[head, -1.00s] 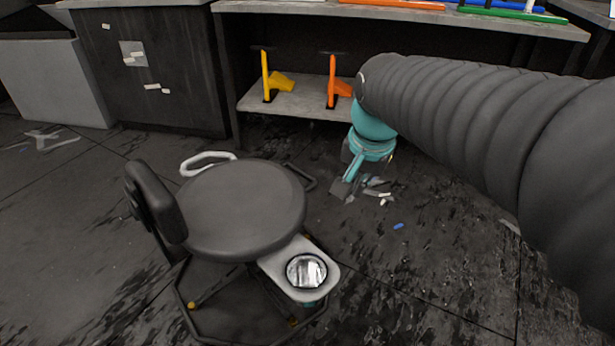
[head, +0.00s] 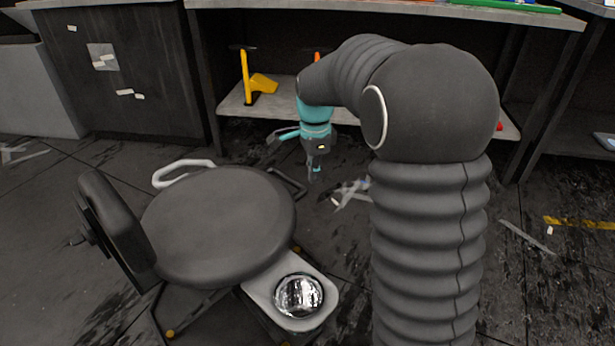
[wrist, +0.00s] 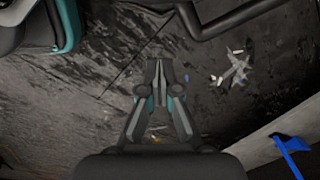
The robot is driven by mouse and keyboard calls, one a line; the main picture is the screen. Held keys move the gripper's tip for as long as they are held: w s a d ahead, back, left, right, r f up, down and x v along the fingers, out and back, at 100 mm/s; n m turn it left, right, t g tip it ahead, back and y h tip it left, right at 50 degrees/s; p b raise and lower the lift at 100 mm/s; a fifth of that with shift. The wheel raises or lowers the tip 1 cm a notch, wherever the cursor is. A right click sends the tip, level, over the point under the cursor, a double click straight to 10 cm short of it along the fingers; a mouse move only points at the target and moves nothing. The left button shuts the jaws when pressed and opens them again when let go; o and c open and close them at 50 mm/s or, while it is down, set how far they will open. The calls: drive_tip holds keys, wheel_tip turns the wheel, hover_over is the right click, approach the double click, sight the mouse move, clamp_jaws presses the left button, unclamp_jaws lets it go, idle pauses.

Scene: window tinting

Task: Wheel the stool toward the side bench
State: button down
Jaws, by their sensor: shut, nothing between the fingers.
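The stool has a round dark seat (head: 222,225), a padded backrest (head: 112,230) at the left and a white handle loop (head: 184,172) on its far side. A dark bar loop (head: 289,184) sticks out at its far right; a dark tube (wrist: 225,20) crosses the top of the wrist view. My gripper (head: 316,174) points down just right of that loop, apart from it. In the wrist view my gripper (wrist: 160,66) is shut and empty, its fingertips together above the floor. A workbench with a grey top (head: 400,8) and lower shelf (head: 232,105) stands behind; I cannot tell which bench is the side bench.
A white tray (head: 265,292) with a shiny round bowl (head: 299,295) projects from the stool's near right. A dark cabinet (head: 120,75) stands back left. Pale scraps (head: 350,193) lie on the floor near my gripper. Floor at the right is mostly clear.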

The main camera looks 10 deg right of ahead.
drive_tip(key=a+f+b, duration=0.1)
drive_tip(key=a+f, duration=0.3)
drive_tip(key=f, duration=0.3)
drive_tip(key=shift+s+f+b, duration=0.3)
drive_tip(key=shift+f+b, duration=0.05)
